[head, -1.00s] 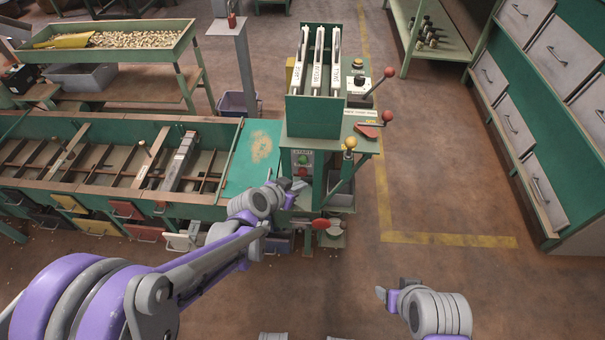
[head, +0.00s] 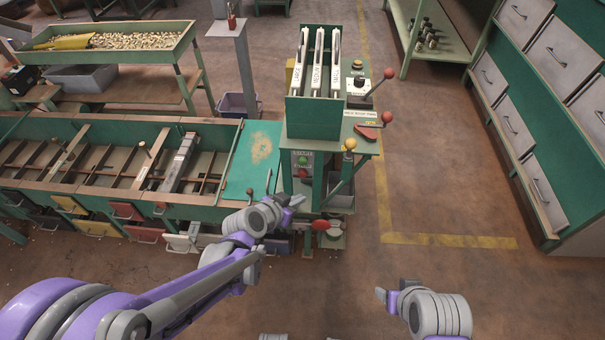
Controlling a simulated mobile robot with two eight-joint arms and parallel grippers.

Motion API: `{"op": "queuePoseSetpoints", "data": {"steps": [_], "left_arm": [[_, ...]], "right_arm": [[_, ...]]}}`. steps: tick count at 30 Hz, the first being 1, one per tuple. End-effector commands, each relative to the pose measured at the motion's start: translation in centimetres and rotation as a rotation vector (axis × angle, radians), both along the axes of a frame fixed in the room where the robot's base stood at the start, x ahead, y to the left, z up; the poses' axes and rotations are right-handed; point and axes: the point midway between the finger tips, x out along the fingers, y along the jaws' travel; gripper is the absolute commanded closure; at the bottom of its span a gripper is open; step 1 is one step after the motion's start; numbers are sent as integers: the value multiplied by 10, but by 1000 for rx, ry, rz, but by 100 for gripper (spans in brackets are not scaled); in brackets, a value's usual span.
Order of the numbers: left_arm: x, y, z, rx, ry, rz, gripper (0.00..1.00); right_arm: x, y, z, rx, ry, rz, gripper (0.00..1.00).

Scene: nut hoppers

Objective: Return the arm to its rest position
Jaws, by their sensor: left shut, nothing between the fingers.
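My left arm reaches in from the left.
A long green sorting trough (head: 100,190) with coloured drawers runs left of the machine. Levers with red and yellow knobs (head: 349,144) stick out at the machine's right. Grey drawers (head: 530,125) stand at far right. The floor at centre right is clear.

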Motion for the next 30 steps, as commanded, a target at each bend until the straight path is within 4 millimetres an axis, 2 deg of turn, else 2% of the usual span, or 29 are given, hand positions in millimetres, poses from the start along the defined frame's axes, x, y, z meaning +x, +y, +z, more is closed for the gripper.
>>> {"op": "queuePoseSetpoints", "data": {"steps": [8, 11, 13, 17, 21, 24, 30], "left_arm": [[-1, 0, 0, 0, 2, 1, 100], [-8, 4, 5, 4, 22, 9, 100], [-21, 9, 10, 7, 57, 24, 100], [-59, 27, 22, 25, 160, 81, 100], [-111, 53, 30, 55, 283, 180, 100], [-145, 71, 31, 80, 358, 257, 100], [-199, 101, 30, 121, 459, 399, 100]], "right_arm": [[0, 0, 0, 0, 0, 0, 36], [0, 0, 0, 0, 0, 0, 36], [0, 0, 0, 0, 0, 0, 36], [0, 0, 0, 0, 0, 0, 36], [0, 0, 0, 0, 0, 0, 36], [0, 0, 0, 0, 0, 0, 36], [0, 0, 0, 0, 0, 0, 36]]}}
